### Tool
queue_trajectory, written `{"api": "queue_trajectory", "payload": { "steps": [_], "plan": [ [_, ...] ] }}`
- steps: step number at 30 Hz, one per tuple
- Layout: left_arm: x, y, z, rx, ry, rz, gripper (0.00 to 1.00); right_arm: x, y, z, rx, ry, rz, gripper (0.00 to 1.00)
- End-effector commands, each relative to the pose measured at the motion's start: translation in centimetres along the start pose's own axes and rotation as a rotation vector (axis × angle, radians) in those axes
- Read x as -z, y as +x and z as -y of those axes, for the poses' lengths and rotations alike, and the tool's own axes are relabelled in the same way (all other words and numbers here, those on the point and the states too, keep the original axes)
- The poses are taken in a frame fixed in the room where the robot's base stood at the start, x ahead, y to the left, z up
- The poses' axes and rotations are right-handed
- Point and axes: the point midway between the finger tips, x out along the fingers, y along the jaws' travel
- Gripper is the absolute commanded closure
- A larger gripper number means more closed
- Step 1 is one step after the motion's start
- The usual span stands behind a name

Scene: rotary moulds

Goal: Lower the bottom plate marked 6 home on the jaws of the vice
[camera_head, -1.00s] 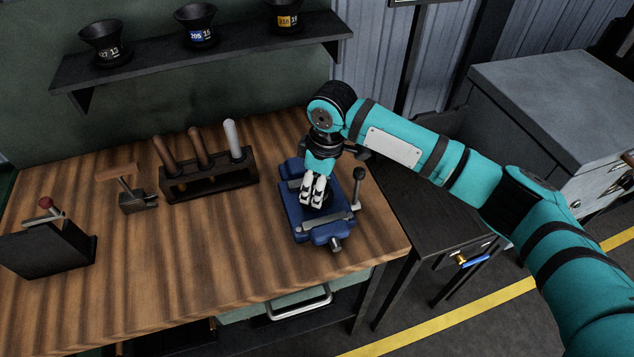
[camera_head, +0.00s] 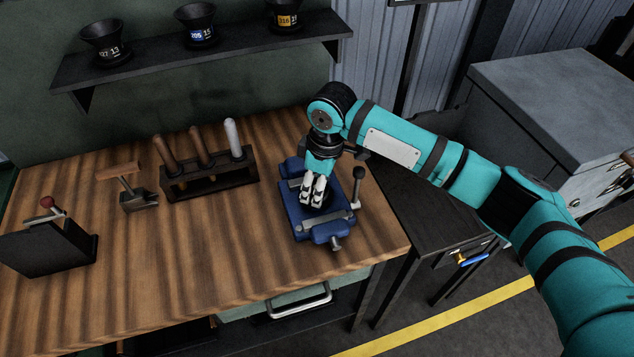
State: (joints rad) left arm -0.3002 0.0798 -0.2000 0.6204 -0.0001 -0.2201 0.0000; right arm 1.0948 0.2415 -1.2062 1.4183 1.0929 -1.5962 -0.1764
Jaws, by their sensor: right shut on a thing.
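The blue vice (camera_head: 328,232) stands near the right end of the wooden bench, with its handle at the front and a black-knobbed lever at its right. My right gripper (camera_head: 313,203) is over the middle of the vice, pointing down between its jaws. It is shut on a dark thing (camera_head: 326,200), mostly hidden behind the white fingers, which I take to be the bottom plate. The mark 6 cannot be read, and I cannot tell whether the plate touches the jaws. My left gripper is not in view.
A rack (camera_head: 210,180) of handled tools and a wooden mallet (camera_head: 130,188) stand left of the vice. Several dark moulds sit on the shelf (camera_head: 215,58) behind. The bench (camera_head: 220,250) is clear in front.

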Motion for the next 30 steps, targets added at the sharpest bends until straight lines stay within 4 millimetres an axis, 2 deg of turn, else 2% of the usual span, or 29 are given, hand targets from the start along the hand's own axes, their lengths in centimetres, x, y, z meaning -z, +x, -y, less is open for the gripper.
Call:
{"api": "queue_trajectory", "payload": {
  "steps": [26, 27, 30],
  "plan": [
    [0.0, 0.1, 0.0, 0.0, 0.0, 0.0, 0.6, 0.0, 1.0, -0.1, -0.002, -0.001, -0.003, 0.94],
    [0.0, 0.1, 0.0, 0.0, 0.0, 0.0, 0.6, 0.0, 1.0, -0.1, -0.002, -0.001, -0.003, 0.46],
    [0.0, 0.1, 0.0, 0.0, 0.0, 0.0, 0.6, 0.0, 1.1, 0.0, -0.002, -0.001, -0.003, 0.33]
  ]
}}
